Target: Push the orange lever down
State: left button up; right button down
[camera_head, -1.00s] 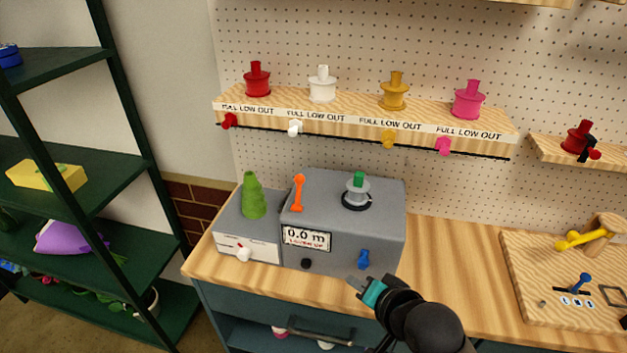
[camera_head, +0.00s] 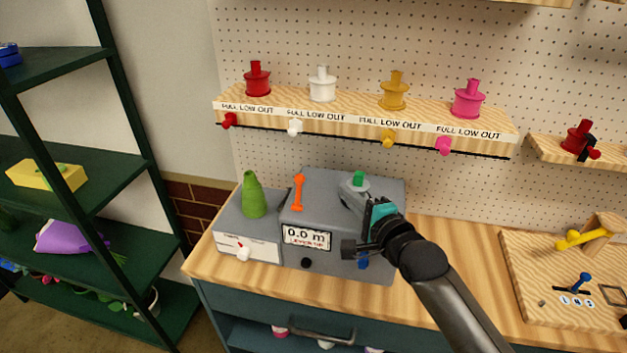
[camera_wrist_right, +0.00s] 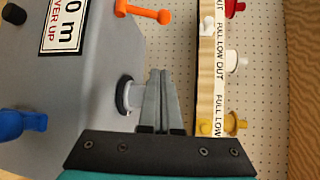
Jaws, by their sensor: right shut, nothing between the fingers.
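The orange lever (camera_head: 298,192) stands upright on top of the grey machine (camera_head: 388,263), with its knob uppermost. It also shows at the top of the right wrist view (camera_wrist_right: 143,13). My right gripper (camera_head: 347,188) is shut and empty. It is over the right part of the machine, to the right of the lever and apart from it. In the right wrist view its closed fingers (camera_wrist_right: 160,78) are beside the spool post (camera_wrist_right: 128,95) and partly cover it. My left gripper is not in view.
A display (camera_head: 306,237) reads 0.0 m. A blue lever (camera_head: 363,263) and black knob (camera_head: 305,263) are on the machine's front. A green cone (camera_head: 254,195) stands left of the orange lever. Above is a shelf of spools (camera_head: 360,119). Free counter (camera_head: 455,260) lies right.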

aim_at(299, 189)
jog(key=b+x, duration=0.1)
jog(key=x, duration=0.8)
jog(key=shift+w+a, duration=0.1)
jog(key=shift+w, duration=0.25)
jog(key=shift+a, duration=0.35)
jog(key=shift+s+a+r+p, duration=0.2)
jog(key=shift+s+a+p, duration=0.5)
jog(key=shift+a, duration=0.1)
jog(key=shift+s+a, duration=0.35)
jog(key=shift+a, duration=0.1)
jog(key=shift+s, duration=0.1)
jog(key=shift+s+r+t+b, duration=0.1)
jog(key=shift+s+t+b, duration=0.05)
jog(key=shift+t+b, duration=0.15)
